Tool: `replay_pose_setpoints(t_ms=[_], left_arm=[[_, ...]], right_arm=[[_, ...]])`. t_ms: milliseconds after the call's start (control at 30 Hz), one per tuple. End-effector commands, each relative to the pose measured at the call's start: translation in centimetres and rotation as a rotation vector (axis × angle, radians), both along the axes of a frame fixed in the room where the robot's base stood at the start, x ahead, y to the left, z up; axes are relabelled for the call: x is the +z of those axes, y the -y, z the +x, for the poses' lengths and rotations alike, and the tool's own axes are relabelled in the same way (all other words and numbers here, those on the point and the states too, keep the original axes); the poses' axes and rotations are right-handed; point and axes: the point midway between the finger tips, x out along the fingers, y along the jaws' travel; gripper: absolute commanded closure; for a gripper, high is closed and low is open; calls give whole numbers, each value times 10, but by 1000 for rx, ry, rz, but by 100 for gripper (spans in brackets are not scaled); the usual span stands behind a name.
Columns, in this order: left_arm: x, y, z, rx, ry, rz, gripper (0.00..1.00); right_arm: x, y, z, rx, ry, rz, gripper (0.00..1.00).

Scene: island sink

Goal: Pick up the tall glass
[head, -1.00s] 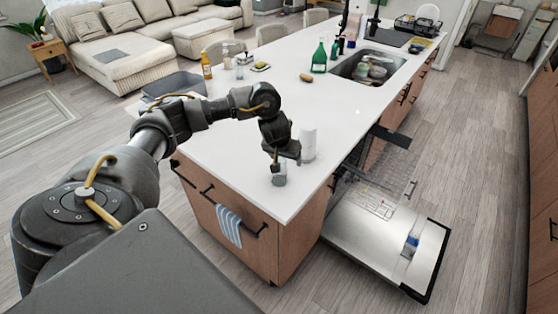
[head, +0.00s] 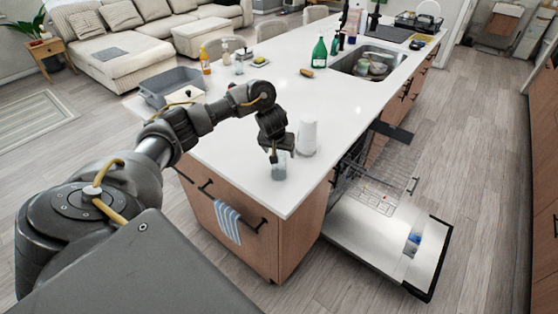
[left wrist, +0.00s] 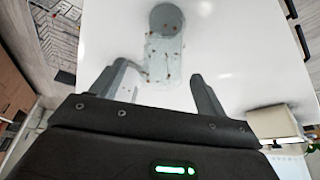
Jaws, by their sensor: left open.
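The tall glass (head: 279,171) stands upright near the front corner of the white island counter. It is clear, and in the left wrist view it also shows, with small brown specks on it (left wrist: 163,50). My left gripper (head: 273,155) is at the glass, just above and beside it in the head view. In the left wrist view the gripper (left wrist: 158,73) is open, its fingers apart with the glass ahead of and partly between them. Contact cannot be told. My right gripper is not in view.
A white cylinder (head: 307,137) stands close behind and right of the glass. The dishwasher door (head: 385,235) hangs open at right. A grey tub (head: 172,84), bottles (head: 319,53) and a sink (head: 368,64) are farther back. The middle of the counter is clear.

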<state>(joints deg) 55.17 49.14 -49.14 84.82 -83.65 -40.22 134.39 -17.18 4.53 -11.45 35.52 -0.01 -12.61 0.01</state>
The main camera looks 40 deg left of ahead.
Motion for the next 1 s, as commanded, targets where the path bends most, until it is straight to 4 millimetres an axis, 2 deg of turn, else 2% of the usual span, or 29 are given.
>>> replay_pose_setpoints(t_ms=[33, 100, 233, 567, 900, 1000], left_arm=[[-14, -1, 1, 3, -5, -3, 25], [-26, -2, 5, 2, -4, -4, 25], [-39, -6, 11, 1, -4, -2, 25], [-41, -8, 14, 0, -1, 0, 25], [-41, -8, 14, 0, -1, 0, 68], [-41, -8, 14, 0, -1, 0, 78]], right_arm=[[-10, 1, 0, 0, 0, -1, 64], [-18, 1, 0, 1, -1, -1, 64], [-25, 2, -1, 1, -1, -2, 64], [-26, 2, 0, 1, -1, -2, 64], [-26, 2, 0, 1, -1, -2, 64], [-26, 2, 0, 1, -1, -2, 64]])
